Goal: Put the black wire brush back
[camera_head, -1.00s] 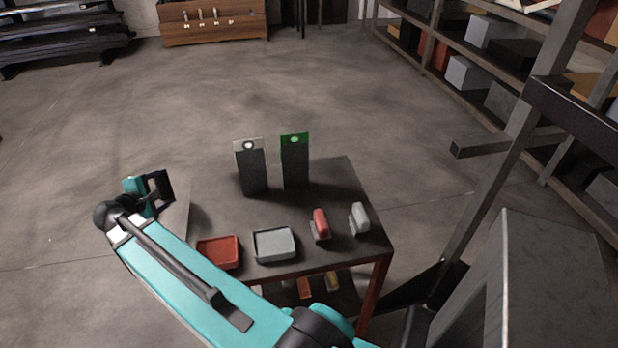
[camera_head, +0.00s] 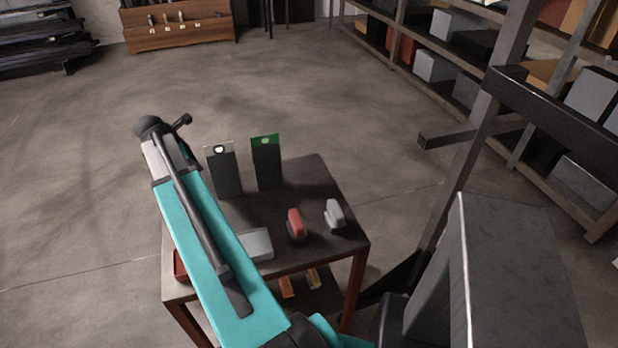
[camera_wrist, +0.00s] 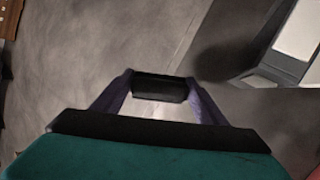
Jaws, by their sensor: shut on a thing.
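My gripper (camera_wrist: 160,92) shows in the wrist view, its two purple fingers closed on a small black block-like thing, which I take to be the black wire brush (camera_wrist: 160,86). It is held off the floor, between the fingertips. In the head view my arm reaches up over the left side of the dark table (camera_head: 315,190). The gripper end is beyond the table's left edge there and mostly hidden behind my wrist; the brush cannot be made out in that view.
A red block (camera_head: 296,222), a grey block (camera_head: 334,213), a grey tray (camera_head: 258,244) and a red tray (camera_head: 180,266) sit nearer. A wooden cabinet (camera_head: 180,28) stands far back.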

